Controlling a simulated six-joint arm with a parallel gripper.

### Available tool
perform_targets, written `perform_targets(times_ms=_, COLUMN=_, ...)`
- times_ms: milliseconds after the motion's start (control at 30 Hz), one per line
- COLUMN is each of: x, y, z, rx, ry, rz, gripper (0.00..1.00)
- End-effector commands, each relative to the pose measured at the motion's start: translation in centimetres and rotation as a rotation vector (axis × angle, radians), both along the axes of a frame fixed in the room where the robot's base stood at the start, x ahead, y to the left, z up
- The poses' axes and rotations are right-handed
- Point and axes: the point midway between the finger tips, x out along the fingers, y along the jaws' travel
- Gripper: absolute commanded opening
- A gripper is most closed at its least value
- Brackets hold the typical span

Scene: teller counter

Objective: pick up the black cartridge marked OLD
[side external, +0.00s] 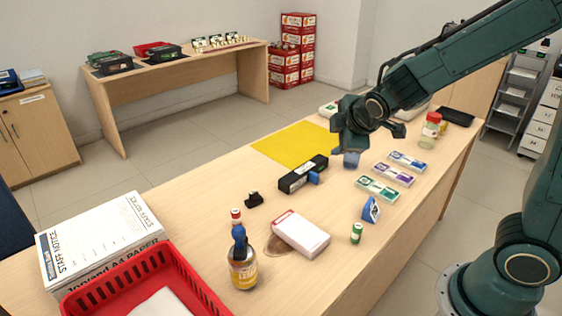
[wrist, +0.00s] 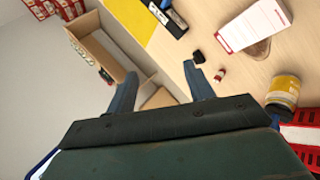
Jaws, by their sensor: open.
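A black cartridge (side external: 303,174) with a pale label lies on the counter beside the yellow mat; I cannot read its marking. A small blue item (side external: 314,178) is against its near side. In the wrist view the cartridge (wrist: 168,18) shows at the top edge, partly cut off, beyond my fingers. My gripper (side external: 368,142) is open and empty, above the counter to the right of the cartridge and apart from it. Both spread fingers of my gripper (wrist: 161,78) show in the wrist view with nothing between them.
A yellow mat (side external: 297,145) lies behind the cartridge. A small black object (side external: 253,200), a white box (side external: 300,233), a yellow-labelled bottle (side external: 242,268) and a red basket (side external: 165,262) are nearer. Several coloured packs (side external: 392,174) lie to the right. The counter's left middle is clear.

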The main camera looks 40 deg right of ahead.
Motion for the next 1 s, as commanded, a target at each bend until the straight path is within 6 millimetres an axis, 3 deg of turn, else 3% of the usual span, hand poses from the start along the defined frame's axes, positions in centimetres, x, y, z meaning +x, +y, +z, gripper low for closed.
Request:
perform_targets(times_ms=500, x=7.6, y=0.4, z=-7.2, rx=-0.587, ry=0.094, rz=0.429, gripper=0.53)
perform_targets(times_ms=1000, x=11.3, y=4.4, z=-16.1, rx=-1.188, ry=0.190, rz=0.936, gripper=0.53)
